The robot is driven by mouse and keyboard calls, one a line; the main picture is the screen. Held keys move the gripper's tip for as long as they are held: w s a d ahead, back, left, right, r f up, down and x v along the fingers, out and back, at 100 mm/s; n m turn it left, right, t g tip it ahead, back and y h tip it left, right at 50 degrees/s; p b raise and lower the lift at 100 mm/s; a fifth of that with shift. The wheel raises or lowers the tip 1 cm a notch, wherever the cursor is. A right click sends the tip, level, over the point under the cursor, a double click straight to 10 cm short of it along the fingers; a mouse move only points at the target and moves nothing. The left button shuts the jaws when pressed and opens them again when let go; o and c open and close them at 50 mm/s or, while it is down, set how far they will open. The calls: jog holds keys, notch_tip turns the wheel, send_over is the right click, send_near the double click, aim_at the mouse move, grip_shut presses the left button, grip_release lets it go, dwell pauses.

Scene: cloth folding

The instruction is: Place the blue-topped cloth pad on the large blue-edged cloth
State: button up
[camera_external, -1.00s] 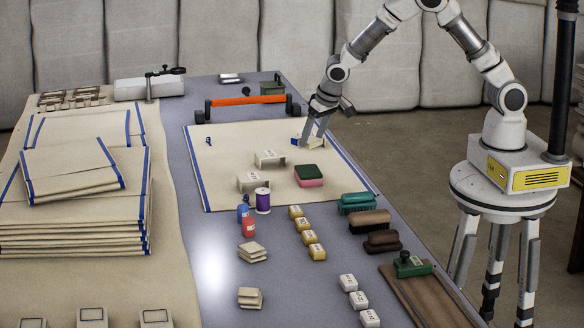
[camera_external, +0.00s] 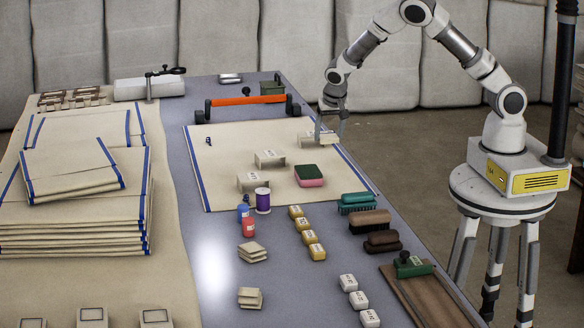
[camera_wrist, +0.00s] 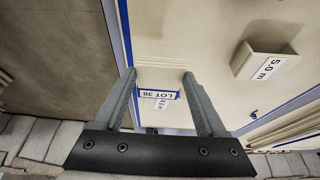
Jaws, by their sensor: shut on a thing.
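My gripper (camera_external: 330,137) hangs upright over the far right part of the large blue-edged cloth (camera_external: 225,165). It is shut on a small cream cloth pad (camera_external: 328,142). In the wrist view the pad's layered edge (camera_wrist: 159,77) shows between the two fingertips (camera_wrist: 159,72). A blue-bordered label reading LOT 38 (camera_wrist: 157,95) shows beside it; I cannot tell whether it belongs to the pad. The pad's blue top is not clear in the external view. The pad looks close to the cloth's right blue edge; its height above the cloth is hard to tell.
Two more blocks (camera_external: 270,158) (camera_external: 253,181) and a green-pink sponge (camera_external: 310,175) stand on the cloth. An orange-handled bar (camera_external: 248,100) lies behind. The cloth's left middle is mostly clear.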

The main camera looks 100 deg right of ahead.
aim_at(321, 140)
jog(key=w+f, duration=0.1)
jog(key=w+a+f, duration=0.1)
jog(key=w, duration=0.1)
jog(key=shift+a, duration=0.15)
jog(key=shift+f+b, duration=0.45)
jog(key=shift+f, duration=1.5)
jog(key=shift+f, duration=0.15)
jog(key=o, duration=1.3)
jog(key=shift+c, duration=0.2)
